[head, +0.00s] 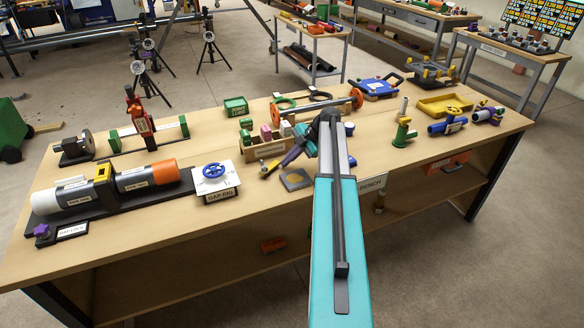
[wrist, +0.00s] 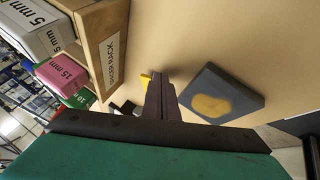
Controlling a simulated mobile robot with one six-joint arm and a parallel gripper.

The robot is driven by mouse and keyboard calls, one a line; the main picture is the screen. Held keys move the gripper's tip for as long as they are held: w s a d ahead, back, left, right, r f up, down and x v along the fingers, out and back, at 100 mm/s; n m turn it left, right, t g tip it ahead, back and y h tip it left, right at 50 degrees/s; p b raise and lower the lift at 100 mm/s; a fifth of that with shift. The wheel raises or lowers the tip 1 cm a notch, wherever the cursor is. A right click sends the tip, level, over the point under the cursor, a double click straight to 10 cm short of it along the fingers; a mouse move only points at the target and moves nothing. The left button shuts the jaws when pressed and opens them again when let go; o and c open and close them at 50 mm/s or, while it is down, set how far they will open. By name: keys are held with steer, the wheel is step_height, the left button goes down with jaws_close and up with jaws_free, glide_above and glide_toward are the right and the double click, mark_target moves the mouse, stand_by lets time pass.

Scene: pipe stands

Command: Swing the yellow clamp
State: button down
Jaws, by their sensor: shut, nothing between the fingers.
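The yellow clamp (head: 103,172) stands upright on the dark pipe stand at the left of the bench, in the head view. It sits between a grey-white pipe (head: 66,196) and a pipe with an orange end (head: 147,176). My gripper (head: 286,162) is near the bench middle, well to the right of the clamp and apart from it. In the wrist view my dark purple gripper (wrist: 158,90) is shut and empty. A small yellow and black piece (head: 269,169) shows by the fingertips; I cannot tell what it is. The clamp is not in the wrist view.
A spacer rack (head: 264,150) with labelled blocks stands just behind my gripper. A dark block with a yellow patch (head: 297,180) lies close by, also in the wrist view (wrist: 222,95).

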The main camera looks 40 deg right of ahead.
steer(key=shift+w+d+f+b, duration=0.3)
steer(key=shift+w+b, duration=0.35)
steer(key=shift+b, duration=0.15)
steer(key=shift+w+b, duration=0.3)
steer(key=shift+b, duration=0.15)
steer(key=w+b, duration=0.2)
steer(key=shift+w+a+r+b, duration=0.1)
steer(key=shift+w+a+b, duration=0.1)
steer(key=shift+a+b, duration=0.15)
steer(key=shift+w+a+r+b, duration=0.1)
steer(key=shift+w+r+b, duration=0.05)
steer(key=shift+w+b, duration=0.4)
steer(key=shift+a, duration=0.1)
steer(key=shift+r, duration=0.1)
